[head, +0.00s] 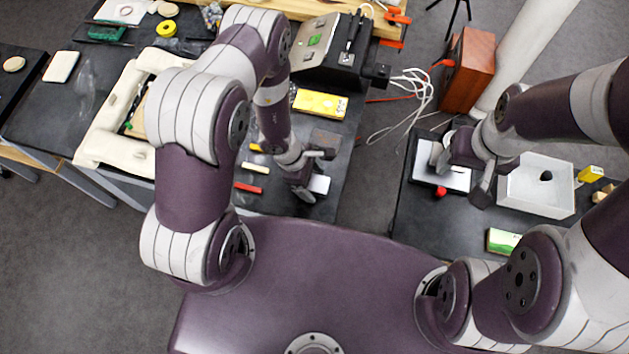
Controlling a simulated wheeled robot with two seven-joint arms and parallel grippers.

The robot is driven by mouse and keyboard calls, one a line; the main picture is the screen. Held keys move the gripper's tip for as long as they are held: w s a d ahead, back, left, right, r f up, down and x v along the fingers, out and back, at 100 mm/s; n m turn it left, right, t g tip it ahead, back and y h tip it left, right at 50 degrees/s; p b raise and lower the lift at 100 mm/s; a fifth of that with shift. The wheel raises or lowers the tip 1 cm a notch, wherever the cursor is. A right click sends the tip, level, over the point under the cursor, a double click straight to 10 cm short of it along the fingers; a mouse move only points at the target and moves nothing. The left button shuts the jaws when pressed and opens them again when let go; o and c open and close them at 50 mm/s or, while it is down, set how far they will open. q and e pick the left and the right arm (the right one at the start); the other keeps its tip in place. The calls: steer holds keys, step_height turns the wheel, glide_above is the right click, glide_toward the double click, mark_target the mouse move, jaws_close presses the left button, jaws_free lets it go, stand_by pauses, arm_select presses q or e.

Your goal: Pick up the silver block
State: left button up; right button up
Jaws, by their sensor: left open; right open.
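A small pale silver block (319,184) lies at the right edge of the left dark table, partly covered by my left gripper. My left gripper (313,172) is open directly over it, its fingers to the upper right and lower left of the block. I cannot tell whether they touch it. My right gripper (464,169) is open above a whitish plate (452,182) on the right table. Part of the plate is hidden under it.
A red bar (249,188), a cream bar (256,167) and a yellow box (320,104) lie near my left gripper. A white open box (536,190) stands right of my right gripper. A floor gap with white cables (411,92) separates the tables.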

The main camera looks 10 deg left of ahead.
arm_select(q)
steer(key=shift+w, duration=0.1)
steer(key=shift+f, duration=0.1)
steer(key=c, duration=1.4)
steer(key=shift+o, duration=0.2)
